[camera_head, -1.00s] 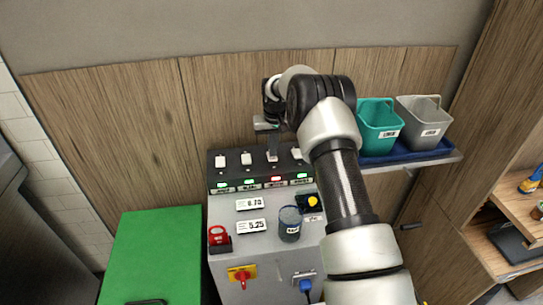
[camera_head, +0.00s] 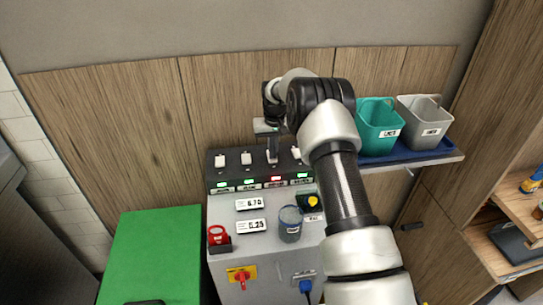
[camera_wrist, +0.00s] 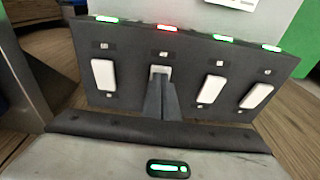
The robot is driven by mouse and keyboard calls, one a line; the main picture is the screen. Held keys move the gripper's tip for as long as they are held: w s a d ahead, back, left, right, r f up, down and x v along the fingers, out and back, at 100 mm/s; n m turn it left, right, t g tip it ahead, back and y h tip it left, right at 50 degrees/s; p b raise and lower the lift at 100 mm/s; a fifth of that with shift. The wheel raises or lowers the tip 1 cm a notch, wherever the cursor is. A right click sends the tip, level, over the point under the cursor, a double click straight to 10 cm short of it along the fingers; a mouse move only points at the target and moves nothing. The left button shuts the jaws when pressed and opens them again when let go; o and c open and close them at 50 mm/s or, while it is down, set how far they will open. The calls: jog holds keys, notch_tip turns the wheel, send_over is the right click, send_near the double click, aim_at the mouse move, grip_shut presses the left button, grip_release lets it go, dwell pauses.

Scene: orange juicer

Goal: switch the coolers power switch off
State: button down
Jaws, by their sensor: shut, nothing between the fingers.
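A grey machine (camera_head: 235,262) has a dark switch panel (camera_head: 233,172) on top with a row of white rocker switches. In the head view the lamps run green, green, red, green from left to right; the labels are too small to read. My gripper (camera_head: 272,160) is shut and empty, pointing down at the third switch, above the red lamp (camera_head: 276,178). In the wrist view the fingertips (camera_wrist: 159,82) are at that switch (camera_wrist: 160,72) and partly cover it; contact cannot be told. The red lamp (camera_wrist: 167,28) shows there, with the other switches clear.
The machine's front has displays, a red button (camera_head: 217,235), a blue-grey cup (camera_head: 290,224) and a red-yellow rotary switch (camera_head: 241,276). A green box (camera_head: 158,250) stands left. A shelf at right holds a teal bin (camera_head: 378,127) and a grey bin (camera_head: 422,122).

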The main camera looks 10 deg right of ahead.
notch_tip(320, 180, up, 7)
jog(key=p, duration=0.3)
dwell(0.5)
jog(key=s+r+t, duration=0.1)
jog(key=s+r, duration=0.8)
jog(key=r, duration=0.4)
jog(key=s+r+t, duration=0.1)
jog(key=s+r, duration=0.9)
jog(key=r, duration=0.2)
jog(key=s+t, duration=0.1)
jog(key=s, duration=2.4)
jog(key=shift+s+t, duration=0.4)
